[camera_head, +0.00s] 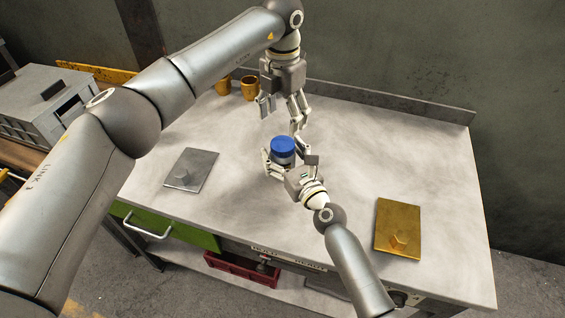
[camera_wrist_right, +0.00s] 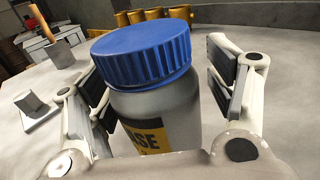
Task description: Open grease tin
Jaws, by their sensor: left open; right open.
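The grease tin (camera_head: 283,150) stands upright on the table, with a blue ribbed lid (camera_head: 283,144) on top. In the right wrist view the tin (camera_wrist_right: 160,118) is grey with a yellow label, and its blue lid (camera_wrist_right: 142,52) sits on it. My right gripper (camera_head: 286,165) is open around the tin, one finger on each side, with a visible gap at the right finger. My left gripper (camera_head: 282,113) is open and empty, pointing down above and behind the tin. Part of the tin's body is hidden by my right gripper in the head view.
A grey plate (camera_head: 191,170) with a knob lies left of the tin, and a brass plate (camera_head: 398,228) lies at the right. Yellow mugs (camera_head: 249,88) stand at the back. A grey box (camera_head: 40,105) is beyond the left edge.

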